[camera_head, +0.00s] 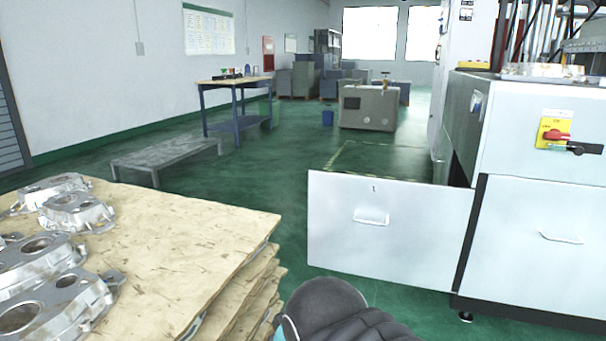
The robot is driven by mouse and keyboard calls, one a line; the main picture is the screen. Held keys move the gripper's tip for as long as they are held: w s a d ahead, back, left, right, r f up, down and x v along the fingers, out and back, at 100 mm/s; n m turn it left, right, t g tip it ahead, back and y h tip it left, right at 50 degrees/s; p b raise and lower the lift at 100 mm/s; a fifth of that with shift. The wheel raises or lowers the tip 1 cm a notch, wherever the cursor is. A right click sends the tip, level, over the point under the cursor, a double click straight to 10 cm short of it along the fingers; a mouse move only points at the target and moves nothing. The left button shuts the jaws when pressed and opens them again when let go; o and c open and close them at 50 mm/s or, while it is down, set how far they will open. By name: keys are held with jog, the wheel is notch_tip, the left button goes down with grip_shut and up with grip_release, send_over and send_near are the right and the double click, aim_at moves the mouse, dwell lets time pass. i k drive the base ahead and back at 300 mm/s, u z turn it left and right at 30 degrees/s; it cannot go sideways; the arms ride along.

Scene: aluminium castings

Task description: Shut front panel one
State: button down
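Front panel one (335,240) is a white panel marked "1" near its top edge. It stands swung open, out to the left of the white machine cabinet (530,240), with its right edge at a black upright post. Its pale bar handle (371,218) faces me. A dark rounded part of my arm shows at the bottom centre, below the panel and apart from it in the picture. The fingers of my gripper do not show, so its opening cannot be seen.
A stack of wooden boards (190,245) bearing several aluminium castings (60,210) fills the lower left. Green floor (290,190) lies free between the stack and the panel. A low grey bench (165,152) and a blue-legged table (236,100) stand farther back. A red-handled switch (557,136) is on the cabinet.

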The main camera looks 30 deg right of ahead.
aim_at(407, 232)
jog(key=z, duration=0.4)
jog(key=i, duration=0.65)
jog(key=z, duration=1)
jog(key=i, duration=0.3)
jog(key=z, duration=0.3)
